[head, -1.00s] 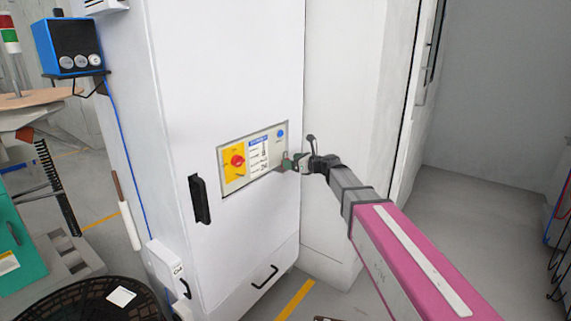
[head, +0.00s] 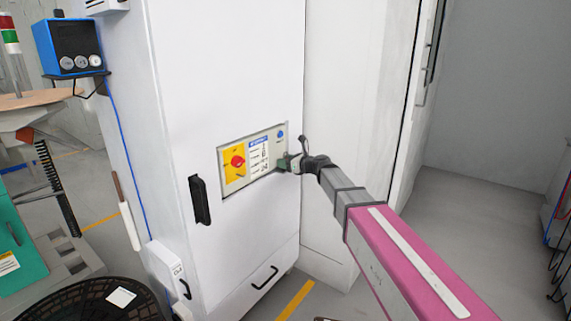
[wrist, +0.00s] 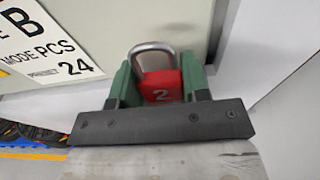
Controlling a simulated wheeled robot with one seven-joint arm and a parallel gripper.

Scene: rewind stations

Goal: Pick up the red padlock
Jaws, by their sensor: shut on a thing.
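The red padlock (wrist: 162,88) shows in the wrist view, with a white "2" on its body and a silver shackle at the top. My gripper (wrist: 160,82) has its green fingers on both sides of the padlock body and is shut on it. The shackle stands up in front of the light panel face; I cannot tell whether it touches or hangs on anything. In the head view my gripper (head: 284,163) is at the lower right of the cabinet's control panel (head: 262,172), and the padlock is too small to make out there.
The white cabinet (head: 235,75) stands directly behind my gripper. Its panel has a yellow plate with a red rotary switch (head: 237,161) and a printed label. A black handle (head: 200,200) is on the cabinet's front. Open floor (head: 480,210) lies at the right.

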